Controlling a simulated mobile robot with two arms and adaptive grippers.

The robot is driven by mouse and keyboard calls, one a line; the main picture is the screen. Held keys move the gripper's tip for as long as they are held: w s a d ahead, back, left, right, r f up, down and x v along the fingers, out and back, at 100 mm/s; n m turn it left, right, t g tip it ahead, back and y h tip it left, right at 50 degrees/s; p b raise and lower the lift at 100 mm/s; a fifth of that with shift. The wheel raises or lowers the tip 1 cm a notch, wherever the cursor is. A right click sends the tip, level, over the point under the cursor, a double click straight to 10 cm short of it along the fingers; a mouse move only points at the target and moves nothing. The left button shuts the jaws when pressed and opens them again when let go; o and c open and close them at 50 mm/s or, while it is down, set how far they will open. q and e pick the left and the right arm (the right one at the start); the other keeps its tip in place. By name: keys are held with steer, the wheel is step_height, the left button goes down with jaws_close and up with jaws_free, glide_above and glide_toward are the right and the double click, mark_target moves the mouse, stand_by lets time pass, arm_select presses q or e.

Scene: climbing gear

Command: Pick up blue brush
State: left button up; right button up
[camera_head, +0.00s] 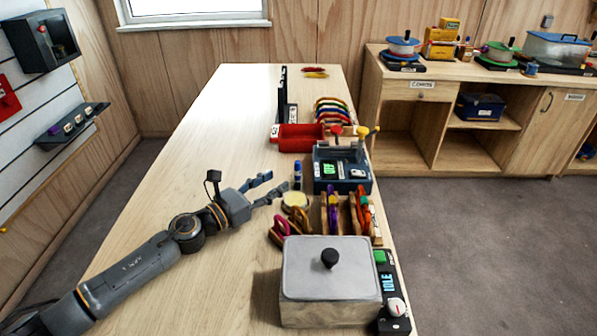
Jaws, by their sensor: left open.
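My left gripper (276,184) reaches in over the table from the left, with its fingers apart and nothing between them. Just right of its fingertips stands a small upright blue item (297,176) with a lighter band; it is too small to tell whether it is a brush. A wooden rack (324,214) nearby holds small purple and yellow items, and one beside it holds red and orange ones (363,207); none is clearly a blue brush. My right gripper is out of view.
A lidded grey box (331,290) stands at the near right, beside a panel reading IDLE (389,283). A round pale disc (295,199) and pink and orange loops (281,229) lie close to my gripper. A dark blue device (325,184) stands behind. The table's left side is clear.

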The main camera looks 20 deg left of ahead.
mark_target(295, 170)
arm_select(q)
steer(key=x, duration=0.3)
steer(key=shift+r, duration=0.15)
steer(key=shift+w+d+p, duration=0.2)
steer(key=shift+w+p, duration=0.15)
steer(key=shift+w+d, duration=0.15)
steer(key=shift+w, duration=0.15)
steer(key=p+x, duration=0.1)
steer(key=x, duration=0.2)
steer(key=shift+w+d, duration=0.2)
steer(key=shift+w, duration=0.1)
steer(key=shift+w+d, duration=0.2)
steer(key=shift+w, duration=0.15)
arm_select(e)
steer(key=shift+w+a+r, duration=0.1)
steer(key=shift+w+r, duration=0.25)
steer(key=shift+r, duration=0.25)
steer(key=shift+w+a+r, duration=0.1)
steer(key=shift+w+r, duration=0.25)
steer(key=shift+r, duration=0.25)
arm_select(q)
steer(key=shift+s, duration=0.1)
jaws_close()
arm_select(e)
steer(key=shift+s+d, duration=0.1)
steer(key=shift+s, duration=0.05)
